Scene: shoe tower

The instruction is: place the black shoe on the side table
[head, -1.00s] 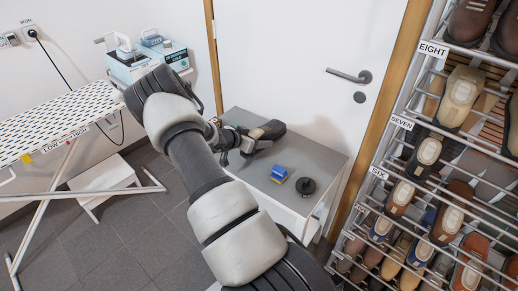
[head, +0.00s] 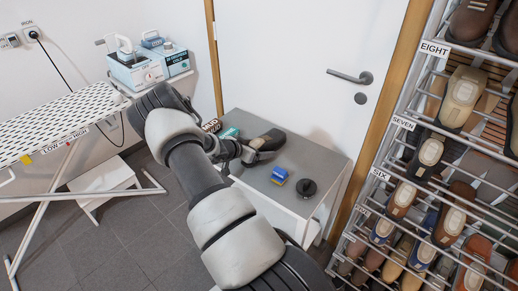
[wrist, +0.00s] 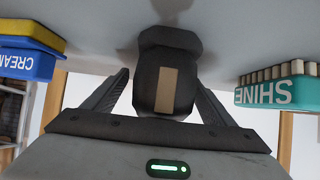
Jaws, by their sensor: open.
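The black shoe (head: 268,140) rests on the grey top of the side table (head: 318,162), near the back, with a lighter patch on its side. My gripper (head: 243,152) is at its near end, partly hidden by my arm. In the wrist view, my gripper (wrist: 161,78) is open, with one finger on each side of the shoe's dark end (wrist: 166,75). Slim gaps show beside the shoe. That view is upside down, with the table at the top.
On the table stand a blue and yellow cream block (head: 279,174), a round black object (head: 306,187) and a teal SHINE brush (wrist: 278,94). A shoe rack (head: 430,170) stands right, an ironing board (head: 60,120) left. The table's right front is clear.

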